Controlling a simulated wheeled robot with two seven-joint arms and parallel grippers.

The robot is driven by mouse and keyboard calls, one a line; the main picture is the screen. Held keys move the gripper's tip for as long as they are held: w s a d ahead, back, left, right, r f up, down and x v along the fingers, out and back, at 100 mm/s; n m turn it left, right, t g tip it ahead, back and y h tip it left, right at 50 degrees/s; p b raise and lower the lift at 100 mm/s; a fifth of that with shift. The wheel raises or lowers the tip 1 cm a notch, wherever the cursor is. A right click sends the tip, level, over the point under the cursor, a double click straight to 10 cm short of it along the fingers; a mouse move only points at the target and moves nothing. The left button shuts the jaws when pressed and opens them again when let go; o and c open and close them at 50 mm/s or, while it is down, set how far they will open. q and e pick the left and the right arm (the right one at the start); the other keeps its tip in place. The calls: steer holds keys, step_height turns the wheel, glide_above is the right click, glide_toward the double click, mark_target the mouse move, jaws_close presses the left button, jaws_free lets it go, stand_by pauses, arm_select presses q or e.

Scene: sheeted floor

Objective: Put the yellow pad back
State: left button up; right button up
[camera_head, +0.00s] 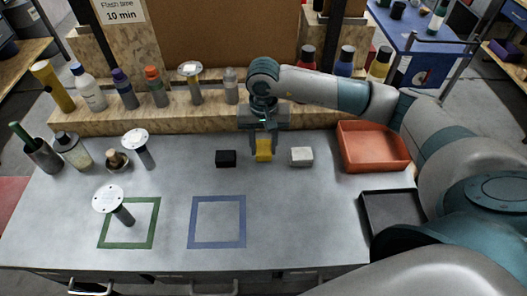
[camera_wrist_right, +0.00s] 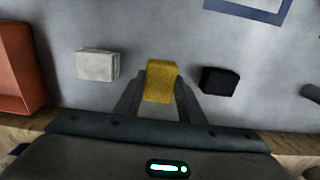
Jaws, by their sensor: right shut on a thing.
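The yellow pad (camera_head: 263,151) is between the fingers of my right gripper (camera_head: 263,146), in the gap between a black pad (camera_head: 226,158) and a white pad (camera_head: 301,156) on the grey table. My right gripper is shut on the yellow pad. In the right wrist view the yellow pad (camera_wrist_right: 161,81) sits between the two fingertips, with the white pad (camera_wrist_right: 97,65) to its left and the black pad (camera_wrist_right: 219,81) to its right. I cannot tell whether the yellow pad touches the table. My left gripper is not in view.
A green square outline (camera_head: 130,247) and a blue one (camera_head: 216,246) mark the table. A white-topped stamp (camera_head: 109,199) stands at the green square. An orange bin (camera_head: 372,168) and a black tray (camera_head: 362,222) are at the right. Bottles line the wooden ledge (camera_head: 180,119) behind.

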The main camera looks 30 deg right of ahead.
mark_target(264, 147)
step_height(264, 147, down, 3)
steer(key=shift+r+p, duration=0.1)
steer(key=shift+p, duration=0.65)
steer(key=shift+f, duration=0.25)
steer(key=shift+f, duration=0.1)
steer(key=shift+f+b, duration=0.1)
steer(key=shift+b, duration=0.2)
steer(key=o, duration=1)
